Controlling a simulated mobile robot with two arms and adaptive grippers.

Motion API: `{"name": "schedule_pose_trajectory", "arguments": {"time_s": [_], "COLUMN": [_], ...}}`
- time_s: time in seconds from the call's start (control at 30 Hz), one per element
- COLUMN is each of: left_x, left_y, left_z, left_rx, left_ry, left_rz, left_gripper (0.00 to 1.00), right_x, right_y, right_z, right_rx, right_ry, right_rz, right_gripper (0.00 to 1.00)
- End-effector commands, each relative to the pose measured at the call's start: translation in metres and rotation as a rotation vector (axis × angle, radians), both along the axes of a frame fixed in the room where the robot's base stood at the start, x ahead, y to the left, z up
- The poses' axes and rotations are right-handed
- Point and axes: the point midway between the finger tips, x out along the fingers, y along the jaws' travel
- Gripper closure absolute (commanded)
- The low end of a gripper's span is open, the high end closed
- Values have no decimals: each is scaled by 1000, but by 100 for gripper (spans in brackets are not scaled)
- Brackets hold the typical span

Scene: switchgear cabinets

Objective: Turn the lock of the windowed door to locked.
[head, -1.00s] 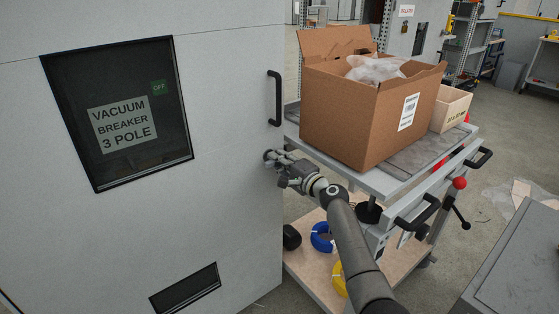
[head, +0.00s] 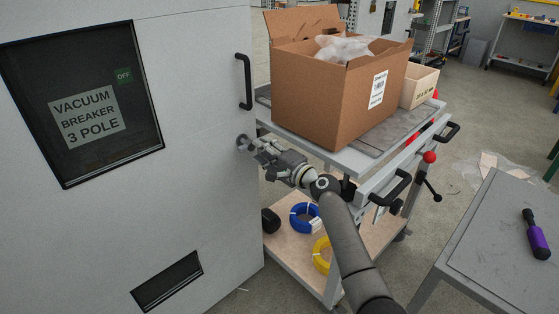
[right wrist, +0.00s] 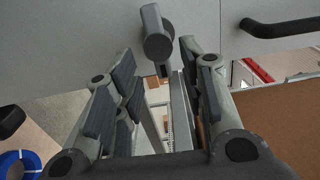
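The windowed door (head: 205,120) is a light grey cabinet door, seen closed, with a dark window (head: 85,105) and a "VACUUM BREAKER 3 POLE" label. Its lock (head: 242,142) is a small grey knob near the door's right edge, below the black handle (head: 245,82). In the right wrist view the lock (right wrist: 157,42) has a round body and a short lever pointing up. My right gripper (head: 256,150) is open in front of the lock. In the wrist view its fingers (right wrist: 158,75) are spread either side below the knob, with nothing held. My left gripper is out of view.
A trolley (head: 375,185) stands right of the door, carrying a large cardboard box (head: 325,105) and a small wooden box (head: 418,87). Cable coils lie on its lower shelf.

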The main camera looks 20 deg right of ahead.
Motion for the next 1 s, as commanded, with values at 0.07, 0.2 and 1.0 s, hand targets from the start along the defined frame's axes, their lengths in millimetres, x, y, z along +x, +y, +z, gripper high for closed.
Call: {"name": "schedule_pose_trajectory", "arguments": {"time_s": [0.07, 0.2, 1.0], "left_x": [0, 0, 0], "left_y": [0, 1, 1], "left_z": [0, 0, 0], "left_rx": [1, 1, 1], "left_ry": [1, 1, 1], "left_rz": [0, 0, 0], "left_gripper": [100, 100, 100], "right_x": [-14, -36, -64], "right_y": [-5, -14, -23], "right_z": [-1, -1, 0], "right_rx": [-1, -2, 1], "right_ry": [1, 0, -1], "right_rz": [-1, -2, -1], "right_gripper": [62, 62, 62]}}
